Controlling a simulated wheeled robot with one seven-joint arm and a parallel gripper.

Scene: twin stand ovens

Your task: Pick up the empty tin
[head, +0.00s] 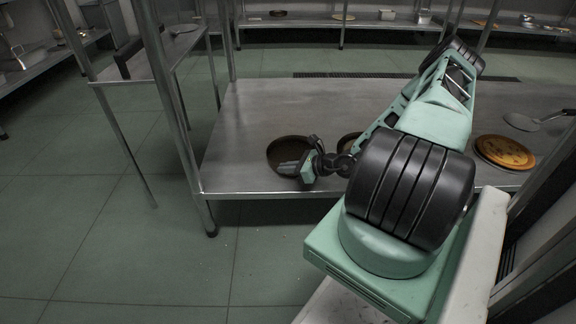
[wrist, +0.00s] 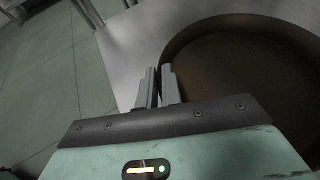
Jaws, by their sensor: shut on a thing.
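The empty tin (head: 281,144) is a dark, round, shallow pan at the left part of the steel table. Its brown inside is bare, and it fills the right of the wrist view (wrist: 245,75). My gripper (head: 290,167) reaches its near right side from the right. In the wrist view the two grey fingers of my gripper (wrist: 161,82) are close together at the tin's left wall, shut on its rim. Whether the tin rests on the table or is slightly raised, I cannot tell.
A second round tin (head: 349,140) is partly hidden behind my arm. A tin with a golden baked round (head: 505,151) and a peel (head: 523,122) lie on the right of the steel table (head: 245,179). A metal post (head: 176,110) stands left of the tin.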

